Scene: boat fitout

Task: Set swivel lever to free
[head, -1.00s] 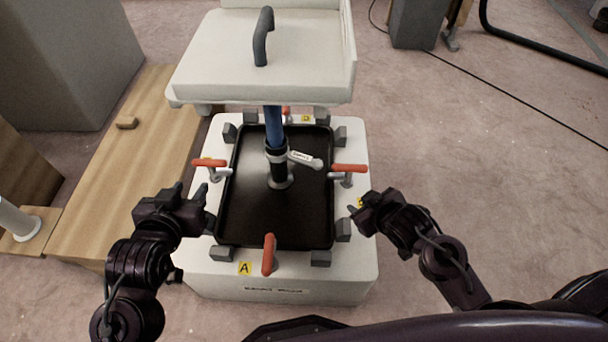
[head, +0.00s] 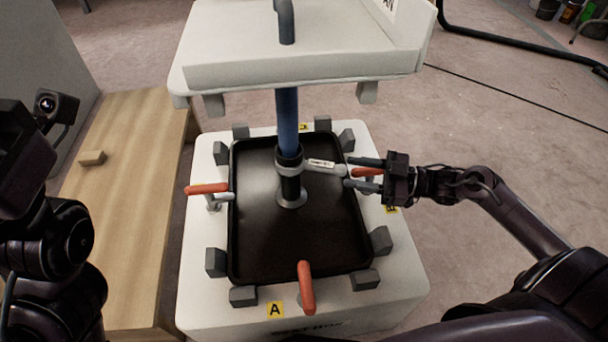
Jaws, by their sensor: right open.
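The swivel lever (head: 321,164) is a short light-grey arm with a white label. It sticks out to the right from the collar (head: 289,163) around the dark lower post, below the blue post (head: 288,118). My right gripper (head: 364,174) is open and points left at the lever's outer end. Its two dark fingers lie above and below the red clamp handle (head: 368,172) in the picture. I cannot tell whether they touch the lever or the handle. Part of my left arm shows at the left edge, but its fingertips are not visible.
The post stands in a black tray (head: 260,250) on a white base (head: 400,290), with grey blocks around it. Red handles stand at left (head: 206,188) and front (head: 306,287). A white seat (head: 300,70) overhangs the back. A wooden bench (head: 120,220) is at left.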

